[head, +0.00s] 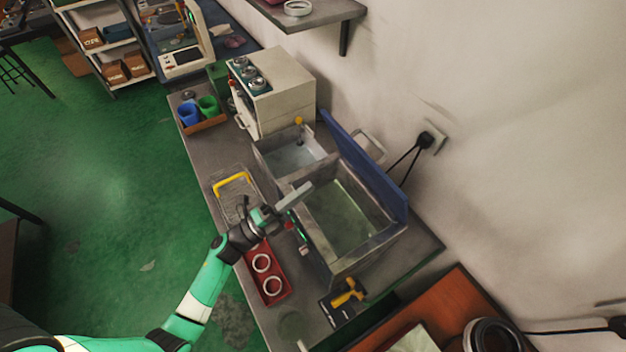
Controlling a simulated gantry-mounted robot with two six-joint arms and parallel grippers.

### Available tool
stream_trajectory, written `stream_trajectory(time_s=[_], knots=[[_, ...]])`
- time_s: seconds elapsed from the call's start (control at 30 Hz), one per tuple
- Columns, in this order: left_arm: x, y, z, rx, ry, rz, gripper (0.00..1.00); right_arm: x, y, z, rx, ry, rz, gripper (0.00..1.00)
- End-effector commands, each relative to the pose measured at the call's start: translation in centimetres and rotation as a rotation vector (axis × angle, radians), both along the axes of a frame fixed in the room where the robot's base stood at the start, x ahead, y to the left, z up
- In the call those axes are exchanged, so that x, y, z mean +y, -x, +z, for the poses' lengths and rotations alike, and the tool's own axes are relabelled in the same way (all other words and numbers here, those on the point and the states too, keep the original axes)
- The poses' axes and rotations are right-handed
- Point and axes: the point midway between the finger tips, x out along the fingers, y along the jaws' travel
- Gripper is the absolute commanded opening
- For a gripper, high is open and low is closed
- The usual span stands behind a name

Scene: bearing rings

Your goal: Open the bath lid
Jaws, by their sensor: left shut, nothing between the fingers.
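The bath (345,260) is a grey metal tank with greenish liquid visible inside, standing on the workbench by the wall. Its blue lid (370,170) stands raised along the tank's wall side, so the bath is open. A pale loop, perhaps the lid handle (371,146), shows behind the lid's upper edge. My left gripper (306,192) is shut and empty over the near rim of the tank, apart from the lid. My right gripper is not in view.
A smaller basin (290,158) adjoins the bath. A red tray (282,293) with white rings and a wire basket with yellow handle (232,180) lie in front. A beige machine (287,93) stands beyond; a yellow-handled tool (348,294) lies at the right end.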

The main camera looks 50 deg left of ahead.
Motion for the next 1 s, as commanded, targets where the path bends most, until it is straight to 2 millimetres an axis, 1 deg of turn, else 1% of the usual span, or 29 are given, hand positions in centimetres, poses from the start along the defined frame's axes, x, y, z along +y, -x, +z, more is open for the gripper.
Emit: stream_trajectory(time_s=[0.03,0.3,0.5,0.6,0.7,1.0], knots=[[-0.2,-0.8,0.5,-0.002,-0.001,-0.004,0.00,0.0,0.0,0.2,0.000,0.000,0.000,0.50],[-0.9,-6.3,2.7,-0.004,0.000,-0.004,0.00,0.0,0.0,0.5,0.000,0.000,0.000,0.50],[-1.4,-9.7,4.1,-0.003,-0.001,-0.001,0.00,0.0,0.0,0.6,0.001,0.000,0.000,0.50],[-1.5,-10.7,4.4,-0.002,0.001,-0.001,0.00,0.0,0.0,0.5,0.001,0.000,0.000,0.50],[-1.5,-11.2,4.6,-0.002,0.001,0.000,0.00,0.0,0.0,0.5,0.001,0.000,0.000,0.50],[-1.5,-11.4,4.6,-0.001,0.000,0.000,0.00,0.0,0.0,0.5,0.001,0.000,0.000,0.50]])
